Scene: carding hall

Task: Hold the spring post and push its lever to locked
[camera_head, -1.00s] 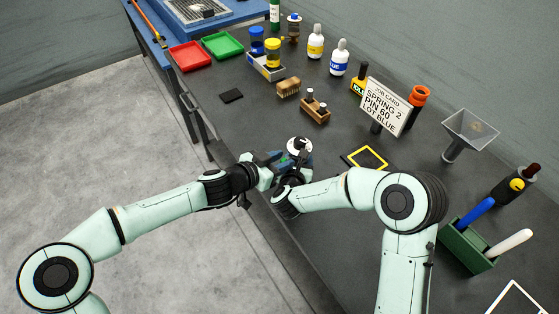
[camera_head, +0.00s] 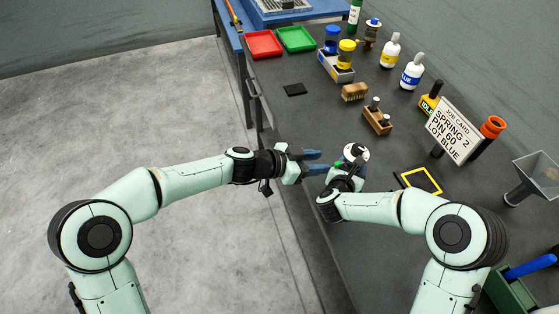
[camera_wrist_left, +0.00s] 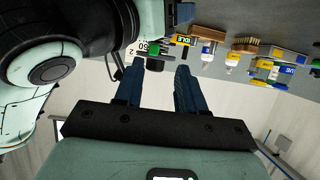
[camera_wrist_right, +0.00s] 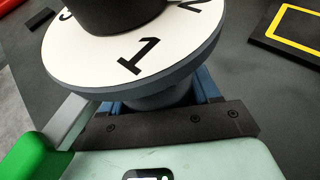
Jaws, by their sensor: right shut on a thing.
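The spring post (camera_head: 356,151) has a white numbered dial with a black top and stands near the bench's front edge. In the right wrist view its dial (camera_wrist_right: 150,50) shows the figure 1 nearest me. My right gripper (camera_wrist_right: 158,100) is shut on the post's grey neck below the dial. The lever (camera_wrist_right: 30,155), a grey arm with a green grip, sticks out on the left there; a bit of green also shows in the head view (camera_head: 338,163). My left gripper (camera_head: 318,162) is open and empty, just left of the post, its fingers pointing towards it.
A job card (camera_head: 456,130) reads spring 2, pin 60, lot blue. A yellow-framed mat (camera_head: 422,181) lies right of the post. A wooden block with pegs (camera_head: 377,121), a brush (camera_head: 354,92) and bottles stand farther back. The floor left of the bench is clear.

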